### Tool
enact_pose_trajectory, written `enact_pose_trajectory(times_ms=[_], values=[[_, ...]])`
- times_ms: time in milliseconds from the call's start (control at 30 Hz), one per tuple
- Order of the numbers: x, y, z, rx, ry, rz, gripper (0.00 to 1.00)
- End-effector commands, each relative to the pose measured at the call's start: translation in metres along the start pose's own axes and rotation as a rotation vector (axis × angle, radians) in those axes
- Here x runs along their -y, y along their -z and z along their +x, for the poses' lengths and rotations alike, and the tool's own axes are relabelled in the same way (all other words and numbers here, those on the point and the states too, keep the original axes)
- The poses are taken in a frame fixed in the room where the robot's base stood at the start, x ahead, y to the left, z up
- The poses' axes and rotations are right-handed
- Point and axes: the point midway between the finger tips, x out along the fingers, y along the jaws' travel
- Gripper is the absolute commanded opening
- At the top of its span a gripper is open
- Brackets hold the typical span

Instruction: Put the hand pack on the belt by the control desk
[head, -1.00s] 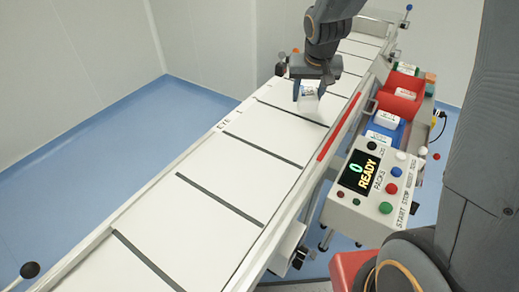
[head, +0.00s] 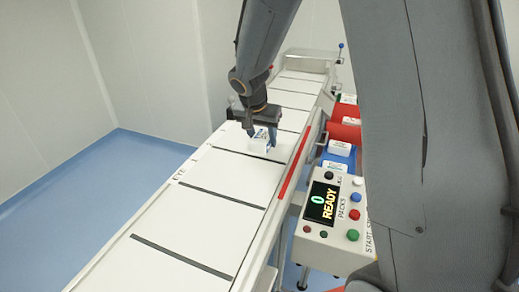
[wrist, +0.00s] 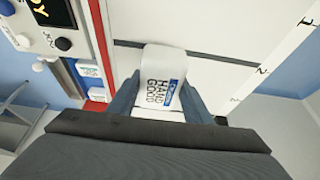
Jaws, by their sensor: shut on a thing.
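The hand pack (head: 261,144) is a small white pack with dark print and a blue patch. In the wrist view the pack (wrist: 163,85) shows print reading "HAND" between my fingers. My gripper (head: 262,130) is shut on it, over the white belt (head: 222,172) and left of the red strip along the belt's edge. I cannot tell whether the pack touches the belt. The control desk (head: 333,222) stands to the right of the belt, with a screen reading "0 READY" and several coloured buttons.
Dark bars cross the belt, and the belt around the pack is clear. A blue bin (head: 340,154) and a red bin (head: 345,132) with white packs stand beyond the desk. A red strip (head: 295,162) runs along the belt's right edge.

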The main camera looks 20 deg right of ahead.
Motion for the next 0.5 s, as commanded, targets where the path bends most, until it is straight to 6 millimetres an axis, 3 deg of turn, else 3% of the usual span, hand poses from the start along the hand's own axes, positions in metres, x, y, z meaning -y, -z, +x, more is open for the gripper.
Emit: enact_pose_trajectory(times_ms=[233,500], values=[[0.0,-0.013,0.029,0.002,0.0,-0.001,0.2],[0.0,-0.015,0.034,0.001,0.001,0.0,0.2]])
